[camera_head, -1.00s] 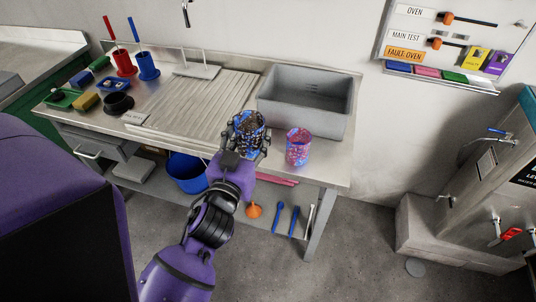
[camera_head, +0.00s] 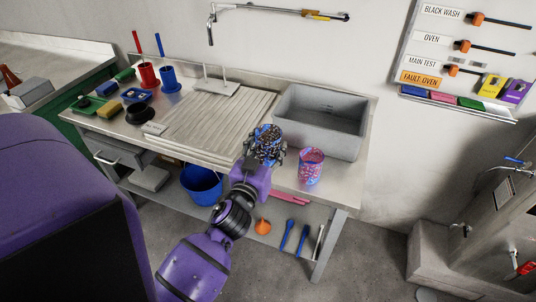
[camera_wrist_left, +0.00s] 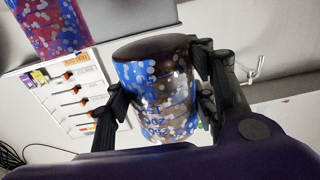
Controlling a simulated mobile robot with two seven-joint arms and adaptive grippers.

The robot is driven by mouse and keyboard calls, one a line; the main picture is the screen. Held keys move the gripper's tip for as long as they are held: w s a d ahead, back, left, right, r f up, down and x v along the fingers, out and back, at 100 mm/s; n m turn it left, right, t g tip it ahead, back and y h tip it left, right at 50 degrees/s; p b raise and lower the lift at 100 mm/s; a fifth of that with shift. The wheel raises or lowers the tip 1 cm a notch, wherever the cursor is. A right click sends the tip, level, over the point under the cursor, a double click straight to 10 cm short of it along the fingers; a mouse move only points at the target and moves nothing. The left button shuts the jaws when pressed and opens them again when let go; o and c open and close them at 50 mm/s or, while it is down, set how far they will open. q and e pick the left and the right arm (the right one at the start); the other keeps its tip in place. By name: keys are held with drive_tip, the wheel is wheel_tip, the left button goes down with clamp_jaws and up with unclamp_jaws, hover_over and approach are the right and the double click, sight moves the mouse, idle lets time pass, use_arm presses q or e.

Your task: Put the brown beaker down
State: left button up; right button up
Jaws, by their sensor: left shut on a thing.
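The brown beaker (camera_head: 269,143), speckled brown and blue with white spots, is in my left gripper (camera_head: 265,150) over the front part of the bench, at the right edge of the ribbed drainboard. In the left wrist view the beaker (camera_wrist_left: 158,92) sits between the fingers of the gripper (camera_wrist_left: 160,100), which are closed around its sides. From these views I cannot tell whether its base touches the bench. A pink and blue speckled beaker (camera_head: 311,167) stands to its right on the bench (camera_head: 335,188); it also shows in the left wrist view (camera_wrist_left: 52,25). My right gripper is not in view.
A grey sink basin (camera_head: 322,122) stands behind the two beakers. The ribbed drainboard (camera_head: 208,125) is bare. A blue bucket (camera_head: 201,186) is on the lower shelf.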

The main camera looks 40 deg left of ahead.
use_arm(q)
drive_tip(key=w+a+f, duration=0.1)
drive_tip(key=f, duration=0.1)
drive_tip(key=w+a+f+b, duration=0.1)
drive_tip(key=w, duration=0.1)
drive_tip(key=w+a+f, duration=0.1)
drive_tip(key=f, duration=0.1)
drive_tip(key=shift+w+a+f, duration=0.1)
drive_tip(key=shift+w+f, duration=0.2)
drive_tip(key=shift+w, duration=0.05)
drive_tip(key=shift+w+a+f+b, duration=0.25)
drive_tip(key=shift+w+f+b, duration=0.05)
drive_tip(key=shift+w+f, duration=0.1)
drive_tip(key=f, duration=0.1)
drive_tip(key=f+b, duration=0.1)
drive_tip(key=f, duration=0.1)
drive_tip(key=shift+w+a+f, duration=0.2)
drive_tip(key=shift+r, duration=0.1)
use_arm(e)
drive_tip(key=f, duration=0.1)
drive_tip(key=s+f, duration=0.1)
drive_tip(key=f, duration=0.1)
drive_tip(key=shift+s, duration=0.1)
use_arm(q)
drive_tip(key=shift+f, duration=0.25)
drive_tip(key=o, duration=1.3)
drive_tip(key=shift+c, duration=0.2)
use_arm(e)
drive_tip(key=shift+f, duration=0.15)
